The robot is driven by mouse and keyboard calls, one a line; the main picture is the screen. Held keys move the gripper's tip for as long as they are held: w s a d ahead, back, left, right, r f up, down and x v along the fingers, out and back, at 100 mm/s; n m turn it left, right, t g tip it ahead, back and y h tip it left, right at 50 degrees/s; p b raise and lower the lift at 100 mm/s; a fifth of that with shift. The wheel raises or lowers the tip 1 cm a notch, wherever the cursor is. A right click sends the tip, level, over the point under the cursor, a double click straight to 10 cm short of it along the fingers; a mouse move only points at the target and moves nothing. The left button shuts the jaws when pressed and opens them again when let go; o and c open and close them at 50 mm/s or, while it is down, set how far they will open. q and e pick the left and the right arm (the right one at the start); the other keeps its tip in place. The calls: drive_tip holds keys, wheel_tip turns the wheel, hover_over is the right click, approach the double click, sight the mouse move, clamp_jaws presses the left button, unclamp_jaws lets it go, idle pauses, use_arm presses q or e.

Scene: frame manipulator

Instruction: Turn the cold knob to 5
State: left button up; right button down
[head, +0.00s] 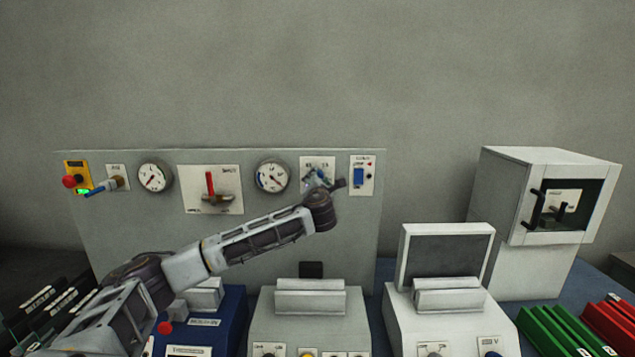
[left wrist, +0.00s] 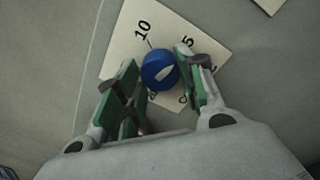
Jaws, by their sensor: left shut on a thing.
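The cold knob (left wrist: 160,70) is round and blue with a white pointer mark. It sits on a white label plate (left wrist: 120,50) with a 10 at upper left and a 5 at upper right; lower print is partly hidden by my fingers. The pointer mark lies slanted towards the upper right; I cannot tell exactly which number it meets. My left gripper (left wrist: 158,66) has its green-padded fingers on either side of the knob and is shut on it. In the head view the plate (head: 309,162) is partly covered by my left wrist and gripper. My right gripper is not in view.
A white cabinet (head: 505,190) stands at right.

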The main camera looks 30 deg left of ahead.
use_arm(q)
drive_tip(key=shift+f, duration=0.3)
drive_tip(key=o, duration=1)
drive_tip(key=shift+r, duration=0.2)
drive_tip(key=v, duration=1.2)
